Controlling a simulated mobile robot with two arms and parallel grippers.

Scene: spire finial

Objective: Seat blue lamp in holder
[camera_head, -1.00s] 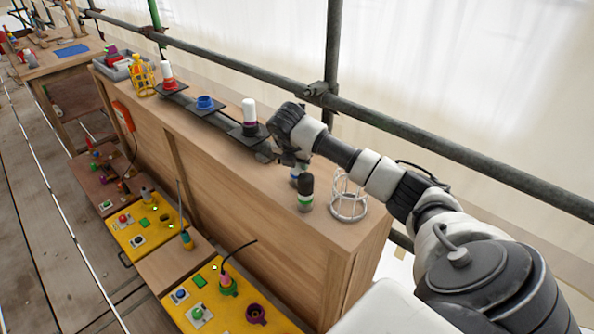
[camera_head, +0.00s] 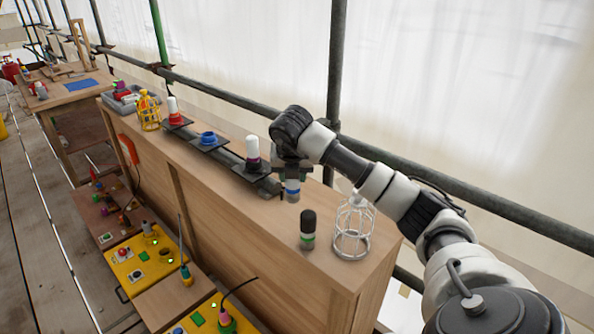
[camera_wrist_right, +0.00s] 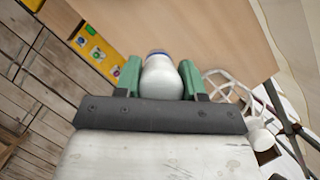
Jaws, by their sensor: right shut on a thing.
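The blue lamp, a white bulb with a blue band (camera_head: 292,185), hangs under my right gripper (camera_head: 292,172), bulb end up. In the right wrist view the white bulb (camera_wrist_right: 162,80) sits between the two green fingers of the gripper (camera_wrist_right: 160,76), which is shut on it; a blue edge shows at its far end. The lamp looks a little above the wooden top. The blue holder (camera_head: 208,137) is an empty-looking ring on a dark plate, farther back to the left, apart from the gripper. My left gripper is not in view.
A white lamp (camera_head: 252,148) stands on the nearer plate and a red-based one (camera_head: 173,112) on the farther. A black-green lamp (camera_head: 308,230) and white wire cage (camera_head: 354,230) stand at the near end. A yellow cage (camera_head: 149,112) and grey bin (camera_head: 122,100) are at the far end.

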